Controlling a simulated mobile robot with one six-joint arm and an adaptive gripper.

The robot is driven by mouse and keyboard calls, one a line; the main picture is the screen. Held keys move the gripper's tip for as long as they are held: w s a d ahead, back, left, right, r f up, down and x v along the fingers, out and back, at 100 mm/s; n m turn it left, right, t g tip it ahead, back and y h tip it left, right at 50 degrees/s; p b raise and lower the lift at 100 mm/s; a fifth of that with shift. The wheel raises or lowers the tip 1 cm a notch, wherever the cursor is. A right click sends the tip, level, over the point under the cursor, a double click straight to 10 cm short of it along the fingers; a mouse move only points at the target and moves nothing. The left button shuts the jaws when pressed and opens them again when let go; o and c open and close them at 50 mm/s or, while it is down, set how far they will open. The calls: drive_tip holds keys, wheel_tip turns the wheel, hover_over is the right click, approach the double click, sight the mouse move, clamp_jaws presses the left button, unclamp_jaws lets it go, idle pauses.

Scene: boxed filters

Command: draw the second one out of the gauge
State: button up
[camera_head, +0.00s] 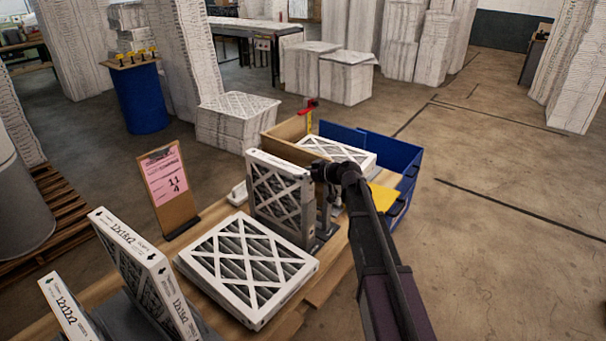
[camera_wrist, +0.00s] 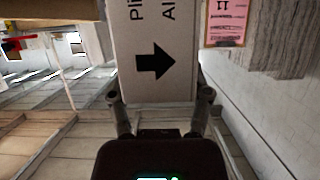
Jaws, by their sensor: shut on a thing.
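A white pleated filter (camera_head: 277,197) stands upright near the middle of the bench in the head view. My gripper (camera_head: 326,190) is at its right side, partly hidden behind my arm. In the wrist view my gripper (camera_wrist: 158,98) is shut on this filter's white edge (camera_wrist: 155,55), which shows a black arrow and cut-off print. A grey metal fixture (camera_head: 324,238) shows beside the filter's foot; I cannot tell whether it is the gauge or whether the filter still sits in it. Another filter (camera_head: 247,268) lies flat in front.
Two labelled filters (camera_head: 146,275) (camera_head: 68,310) stand at the front left. A pink sign (camera_head: 167,182) stands at the bench's left edge. Floor at right is clear.

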drive_tip(key=shift+r+p, duration=1.75)
drive_tip(key=shift+r, duration=0.1)
idle(0.3)
wheel_tip(320, 180, up, 8)
drive_tip(key=p, duration=0.8)
idle(0.8)
drive_tip(key=shift+r, duration=0.1)
idle(0.4)
wheel_tip(320, 180, up, 8)
drive_tip(key=p, duration=0.8)
idle(0.8)
idle(0.5)
drive_tip(key=shift+r+p, duration=1.05)
drive_tip(key=shift+p, duration=0.15)
